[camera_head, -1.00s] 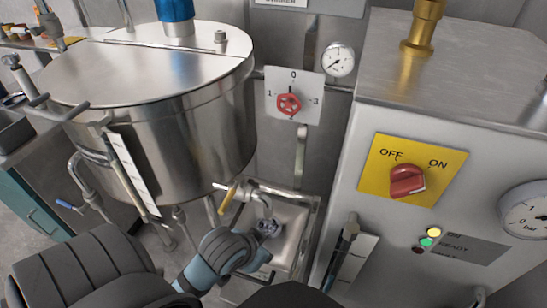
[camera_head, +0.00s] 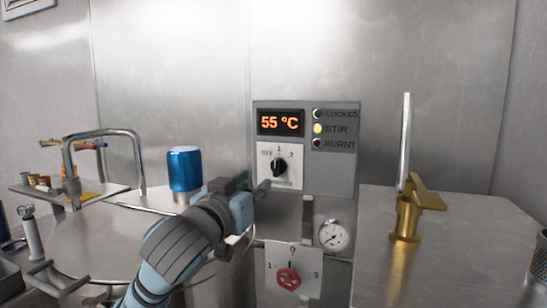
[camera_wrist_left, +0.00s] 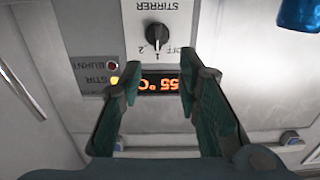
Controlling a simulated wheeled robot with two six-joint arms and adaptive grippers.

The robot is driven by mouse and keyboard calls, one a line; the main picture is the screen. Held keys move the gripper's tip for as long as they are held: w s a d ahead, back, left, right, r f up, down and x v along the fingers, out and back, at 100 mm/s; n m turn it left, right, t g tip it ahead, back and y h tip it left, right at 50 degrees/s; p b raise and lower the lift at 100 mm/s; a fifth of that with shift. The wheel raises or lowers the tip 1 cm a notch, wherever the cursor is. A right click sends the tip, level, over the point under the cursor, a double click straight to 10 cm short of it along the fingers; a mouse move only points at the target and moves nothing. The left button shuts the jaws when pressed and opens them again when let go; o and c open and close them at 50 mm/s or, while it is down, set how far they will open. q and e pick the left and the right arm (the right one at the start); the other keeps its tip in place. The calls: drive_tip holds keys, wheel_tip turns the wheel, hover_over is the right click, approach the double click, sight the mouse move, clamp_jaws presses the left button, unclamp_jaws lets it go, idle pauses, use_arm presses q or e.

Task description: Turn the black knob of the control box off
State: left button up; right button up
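The grey control box (camera_head: 348,175) hangs on the back wall and its display reads 55 °C. Its black knob (camera_head: 280,168) sits on a white plate marked OFF, 1 and 2. The knob's pointer appears to be at 1, not at OFF. In the left wrist view the picture is upside down and the knob (camera_wrist_left: 157,35) shows beyond the fingertips. My left gripper (camera_head: 262,187) is in front of the box, a little below and left of the knob. Its fingers (camera_wrist_left: 155,72) are apart with nothing between them, and they do not hold the knob. My right gripper is out of view.
The steel kettle (camera_head: 95,245) with a blue cylinder (camera_head: 185,170) on its lid stands left. A red valve knob (camera_head: 288,278) and a gauge (camera_head: 334,236) are below the box. A brass lever valve (camera_head: 407,215) stands on the steel cabinet at right. The STIR lamp (camera_head: 318,128) is yellow.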

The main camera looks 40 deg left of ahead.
sight(275, 167)
use_arm(q)
drive_tip(key=p+x, duration=0.4)
drive_tip(key=x, duration=0.8)
drive_tip(key=shift+w+d+p, duration=0.15)
drive_tip(key=shift+w+p, duration=0.05)
drive_tip(key=shift+p, duration=0.2)
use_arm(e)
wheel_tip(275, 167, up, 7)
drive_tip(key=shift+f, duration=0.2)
use_arm(q)
drive_tip(key=shift+s, duration=0.15)
clamp_jaws()
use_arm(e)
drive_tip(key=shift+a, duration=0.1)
